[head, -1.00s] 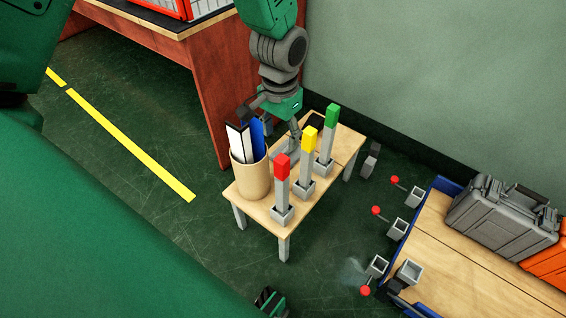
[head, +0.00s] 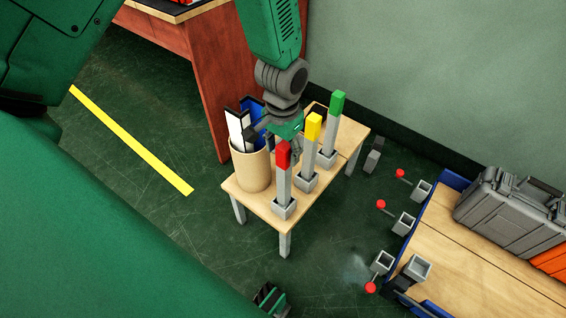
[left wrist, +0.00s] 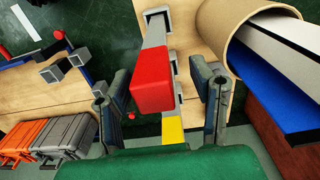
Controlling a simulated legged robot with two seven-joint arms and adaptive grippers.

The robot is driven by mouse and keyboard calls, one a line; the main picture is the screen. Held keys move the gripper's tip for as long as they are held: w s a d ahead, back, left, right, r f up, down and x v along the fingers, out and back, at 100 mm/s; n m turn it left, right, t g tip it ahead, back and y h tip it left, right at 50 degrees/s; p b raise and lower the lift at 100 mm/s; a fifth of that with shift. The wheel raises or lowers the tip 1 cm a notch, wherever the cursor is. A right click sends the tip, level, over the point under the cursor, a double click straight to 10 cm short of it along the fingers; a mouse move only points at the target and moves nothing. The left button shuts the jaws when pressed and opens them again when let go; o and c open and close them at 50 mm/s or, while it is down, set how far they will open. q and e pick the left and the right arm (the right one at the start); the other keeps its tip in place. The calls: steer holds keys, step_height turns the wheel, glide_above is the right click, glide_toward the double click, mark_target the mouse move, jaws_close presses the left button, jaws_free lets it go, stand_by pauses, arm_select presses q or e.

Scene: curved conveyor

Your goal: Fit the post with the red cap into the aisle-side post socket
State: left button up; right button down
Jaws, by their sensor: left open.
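The post with the red cap (head: 283,153) stands upright in a grey holder (head: 284,208) at the near end of a small wooden table. My left gripper (head: 275,146) is open close behind its cap. In the left wrist view the red cap (left wrist: 152,82) lies between the two spread fingers (left wrist: 162,98), with a visible gap to each finger. Grey square sockets (head: 382,263) with red-knobbed levers line the left side of a blue-edged wooden platform (head: 455,265). A larger grey socket (head: 418,267) is at its near corner. I cannot tell which is aisle-side.
Posts with yellow (head: 314,125) and green (head: 337,103) caps stand in line behind the red one. A round tan bin (head: 250,170) with binders is close left of it. A grey case (head: 510,210) sits on the platform.

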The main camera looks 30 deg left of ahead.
arm_select(q)
steer(key=shift+d+r, duration=0.1)
steer(key=shift+d, duration=0.2)
steer(key=c, duration=1.1)
steer(key=shift+d, duration=0.15)
jaws_close()
arm_select(e)
steer(key=shift+d+f, duration=0.1)
steer(key=shift+d, duration=0.25)
